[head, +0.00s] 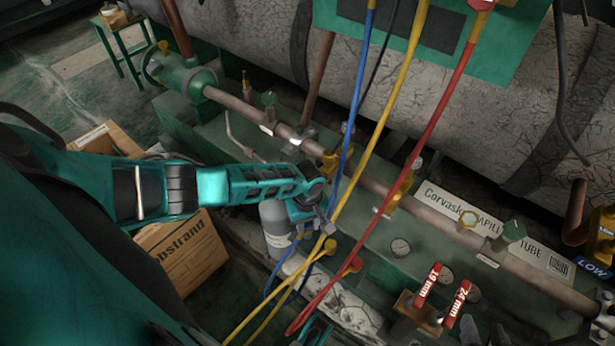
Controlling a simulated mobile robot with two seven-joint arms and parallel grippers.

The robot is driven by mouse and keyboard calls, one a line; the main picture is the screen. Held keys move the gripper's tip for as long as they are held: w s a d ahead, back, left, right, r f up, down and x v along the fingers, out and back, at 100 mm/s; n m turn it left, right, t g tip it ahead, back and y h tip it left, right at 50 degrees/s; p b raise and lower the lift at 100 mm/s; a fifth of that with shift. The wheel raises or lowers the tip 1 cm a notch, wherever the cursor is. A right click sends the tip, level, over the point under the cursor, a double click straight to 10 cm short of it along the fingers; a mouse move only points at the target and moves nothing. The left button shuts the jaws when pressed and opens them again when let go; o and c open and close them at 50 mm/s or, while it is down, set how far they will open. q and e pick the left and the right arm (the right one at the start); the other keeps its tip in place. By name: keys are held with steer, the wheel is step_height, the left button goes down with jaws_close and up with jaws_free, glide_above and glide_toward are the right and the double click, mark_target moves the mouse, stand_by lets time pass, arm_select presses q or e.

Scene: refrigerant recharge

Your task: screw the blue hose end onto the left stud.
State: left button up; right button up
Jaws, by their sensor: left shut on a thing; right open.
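My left gripper (312,212) is in the middle of the head view, pointing down beside the green rail. It is shut on the blue hose end, which the fingers mostly hide. The blue hose (356,95) hangs from the top, passes the gripper and loops up again below it. The left brass fitting (330,162) on the copper pipe is just above and right of the gripper; its stud is hard to make out. A second brass fitting (400,190) stands further right.
Red-handled wrenches (427,285) stand at lower right. A cardboard box (185,255) is at left.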

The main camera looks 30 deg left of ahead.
arm_select(q)
steer(key=shift+f+b, duration=0.7)
steer(key=shift+f, duration=0.35)
stand_by(0.9)
steer(key=m, duration=0.3)
steer(key=shift+m, duration=0.3)
